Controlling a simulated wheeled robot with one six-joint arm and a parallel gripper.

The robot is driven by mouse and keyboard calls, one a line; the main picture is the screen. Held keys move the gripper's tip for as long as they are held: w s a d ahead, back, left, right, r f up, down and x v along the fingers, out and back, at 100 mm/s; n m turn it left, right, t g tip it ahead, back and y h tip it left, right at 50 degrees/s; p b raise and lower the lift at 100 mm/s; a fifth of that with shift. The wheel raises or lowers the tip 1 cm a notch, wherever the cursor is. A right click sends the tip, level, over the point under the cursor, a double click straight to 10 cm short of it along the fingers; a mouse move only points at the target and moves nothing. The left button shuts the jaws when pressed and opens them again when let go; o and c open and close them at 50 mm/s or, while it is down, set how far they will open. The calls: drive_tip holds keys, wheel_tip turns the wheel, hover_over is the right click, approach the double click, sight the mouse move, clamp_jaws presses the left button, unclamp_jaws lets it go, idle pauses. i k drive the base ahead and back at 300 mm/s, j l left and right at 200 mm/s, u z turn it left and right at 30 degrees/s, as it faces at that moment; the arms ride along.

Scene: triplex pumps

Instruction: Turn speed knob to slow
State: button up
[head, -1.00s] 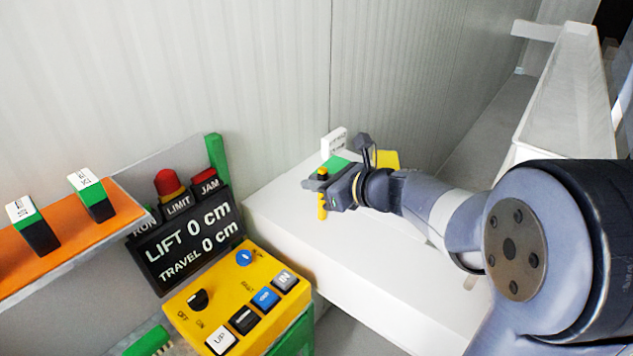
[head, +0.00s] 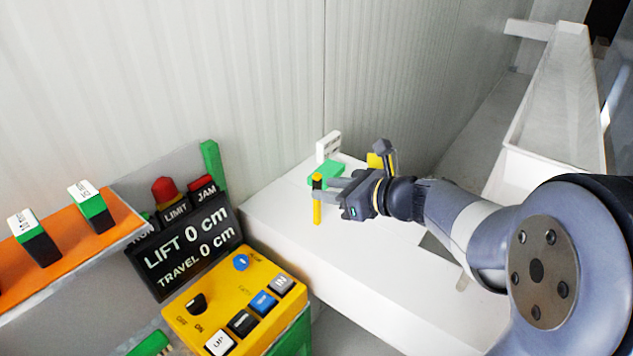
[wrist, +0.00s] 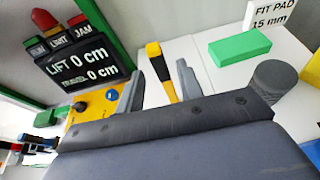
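The yellow control panel (head: 185,297) stands at lower centre-left in the head view. A blue knob (head: 241,262) sits on its upper part, with faint lettering beside it that I cannot fully read; it also shows in the wrist view (wrist: 112,95). A black knob (head: 196,303) marked OFF and ON sits to its left. My gripper (head: 328,190) is over the white bench, right of the panel and apart from it. Its fingers are spread, with gaps on both sides of a yellow and black stick (wrist: 159,68) between or just beyond them. Whether the stick stands or lies is unclear.
A black display (head: 187,247) reading LIFT 0 cm, TRAVEL 0 cm rises behind the panel, with a red button (head: 164,189) above it. A green block (head: 325,174) and a white FIT PAD label (wrist: 270,20) are on the white bench (head: 345,270). An orange shelf (head: 70,245) is at left.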

sight(240, 261)
drive_tip(key=k+j, duration=0.1)
drive_tip(key=k+j+u, duration=0.15)
drive_tip(key=u, duration=0.3)
drive_tip(key=i+l+u, duration=0.1)
drive_tip(key=u, duration=0.35)
drive_tip(key=l+u, duration=0.25)
drive_tip(key=u, duration=0.2)
drive_tip(key=i+l, duration=0.05)
